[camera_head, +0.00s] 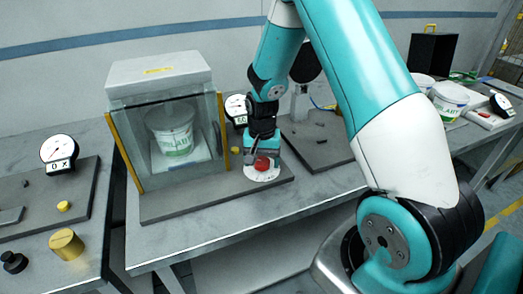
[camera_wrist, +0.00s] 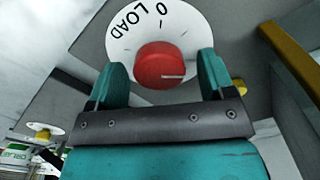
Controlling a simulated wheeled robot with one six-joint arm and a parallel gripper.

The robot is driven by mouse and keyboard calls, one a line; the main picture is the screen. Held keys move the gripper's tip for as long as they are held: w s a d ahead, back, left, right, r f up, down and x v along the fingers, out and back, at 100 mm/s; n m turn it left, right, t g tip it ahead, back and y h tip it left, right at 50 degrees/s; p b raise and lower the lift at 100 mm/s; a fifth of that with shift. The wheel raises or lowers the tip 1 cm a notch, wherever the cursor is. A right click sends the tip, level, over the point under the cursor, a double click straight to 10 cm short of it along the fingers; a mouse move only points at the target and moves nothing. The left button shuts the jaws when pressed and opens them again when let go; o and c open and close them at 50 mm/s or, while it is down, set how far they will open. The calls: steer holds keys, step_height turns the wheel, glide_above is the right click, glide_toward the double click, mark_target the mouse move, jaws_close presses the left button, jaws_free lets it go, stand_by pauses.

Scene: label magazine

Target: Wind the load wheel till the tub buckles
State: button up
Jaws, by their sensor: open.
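The load wheel is a red knob (camera_wrist: 162,66) on a white round dial plate (camera_wrist: 196,25) marked LOAD and 0; a pale line on the knob points right in the wrist view. It also shows in the head view (camera_head: 263,163). My gripper (camera_wrist: 162,70) is open, with one finger on each side of the knob; whether they touch it is unclear. The white tub (camera_head: 172,125) with green lettering stands upright behind the clear front of a press case (camera_head: 160,76), and no buckling is visible. A round gauge (camera_head: 236,107) beside the case is partly hidden by my arm.
A yellow-edged clear panel (camera_head: 225,130) stands just left of my gripper. A second gauge (camera_head: 59,151) and a brass cylinder (camera_head: 67,245) are on the left bench. More white tubs (camera_head: 450,95) stand on the right bench. My arm crosses the middle.

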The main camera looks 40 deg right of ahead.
mark_target(262, 160)
step_height(262, 160, up, 17)
steer(key=b, duration=0.1)
steer(key=shift+r+b, duration=0.2)
steer(key=shift+b, duration=0.15)
stand_by(0.3)
steer(key=s+a+r+n+y, duration=0.2)
steer(key=s+a+n, duration=0.6)
steer(key=s+a, duration=0.3)
steer(key=s+a+r+n+y, duration=0.2)
steer(key=s+a+n, duration=0.5)
steer(key=s+a, duration=0.4)
steer(key=shift+s+a+n, duration=0.2)
steer(key=shift+a+n, duration=0.1)
steer(key=shift+n, duration=0.1)
steer(key=shift+w, duration=0.15)
